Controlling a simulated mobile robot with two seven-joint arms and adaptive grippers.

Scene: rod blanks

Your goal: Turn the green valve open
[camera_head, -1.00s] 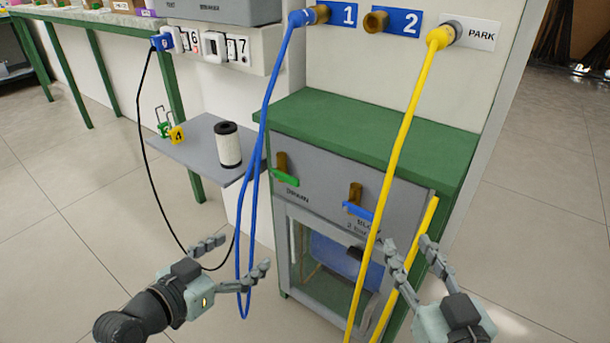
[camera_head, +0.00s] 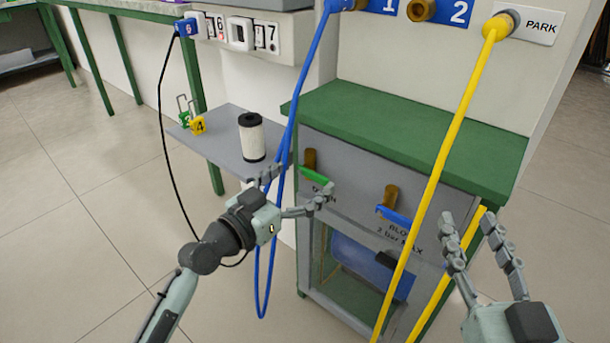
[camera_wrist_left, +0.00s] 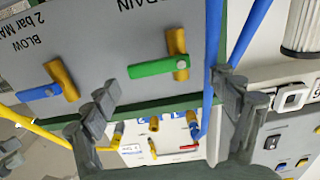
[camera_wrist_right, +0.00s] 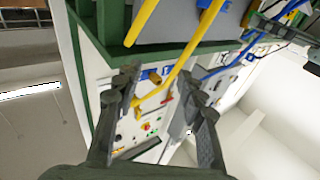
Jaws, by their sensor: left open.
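The green valve handle (camera_head: 314,175) lies roughly level on a brass fitting on the grey panel, above the word DRAIN. It also shows in the left wrist view (camera_wrist_left: 158,67). My left gripper (camera_head: 298,186) is open and empty in front of the panel, just below and left of the green handle. In the left wrist view its fingers stand apart, with the handle beyond them and not touched as far as I can tell. The blue hose (camera_head: 292,120) passes close by the left gripper. My right gripper (camera_head: 470,226) is open at the right, near the yellow hose (camera_head: 440,155).
A blue-handled valve (camera_head: 394,215) marked BLOW sits right of the green one. The green cabinet top (camera_head: 400,125) is clear. A black cable hangs at left.

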